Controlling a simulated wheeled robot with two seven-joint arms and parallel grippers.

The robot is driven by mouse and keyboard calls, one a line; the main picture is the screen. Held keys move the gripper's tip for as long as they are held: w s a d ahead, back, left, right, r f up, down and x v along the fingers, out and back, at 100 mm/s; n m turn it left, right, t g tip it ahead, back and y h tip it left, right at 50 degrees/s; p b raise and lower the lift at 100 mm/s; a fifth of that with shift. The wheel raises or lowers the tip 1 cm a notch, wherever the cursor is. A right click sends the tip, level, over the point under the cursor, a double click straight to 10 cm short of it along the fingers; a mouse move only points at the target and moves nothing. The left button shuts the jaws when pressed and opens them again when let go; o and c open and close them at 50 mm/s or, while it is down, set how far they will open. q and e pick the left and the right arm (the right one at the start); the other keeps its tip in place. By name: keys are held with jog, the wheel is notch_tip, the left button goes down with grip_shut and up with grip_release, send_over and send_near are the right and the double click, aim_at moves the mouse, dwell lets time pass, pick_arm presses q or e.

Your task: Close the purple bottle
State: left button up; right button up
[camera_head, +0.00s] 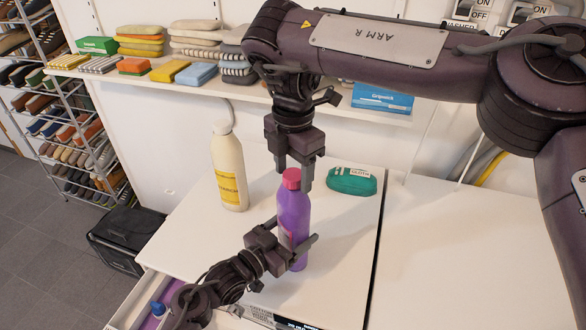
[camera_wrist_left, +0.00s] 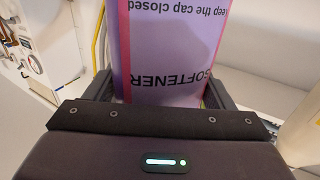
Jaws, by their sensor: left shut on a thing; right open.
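The purple bottle (camera_head: 294,212) stands upright on the white top. Its pinkish-red cap (camera_head: 291,177) sits at the bottle's mouth; I cannot tell how tightly. My left gripper (camera_head: 290,238) is shut on the bottle's lower body. In the left wrist view, the bottle (camera_wrist_left: 168,50) is between the fingers, with its "SOFTENER" label upside down. My right gripper (camera_head: 294,180) points down from above, open, with its fingers on either side of the cap. I cannot tell whether they touch it.
A cream bottle (camera_head: 229,172) stands to the left, and a green packet (camera_head: 352,181) lies to the right. An open drawer (camera_head: 130,302) is at the lower left. A shelf (camera_head: 255,90) with sponges and cloths runs behind. The white top at right is clear.

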jog(key=shift+r, duration=2.3)
jog(key=shift+c, duration=0.3)
jog(key=n, duration=0.2)
jog(key=r+n, duration=0.1)
jog(key=n, duration=0.1)
jog(key=r+n, duration=0.1)
jog(key=n, duration=0.3)
jog(key=r+n, duration=0.1)
jog(key=n, duration=0.1)
jog(key=shift+r+n, duration=0.2)
jog(key=shift+n, duration=0.2)
jog(key=shift+f, duration=0.1)
jog(key=shift+f, duration=3.9)
jog(key=shift+c, duration=0.4)
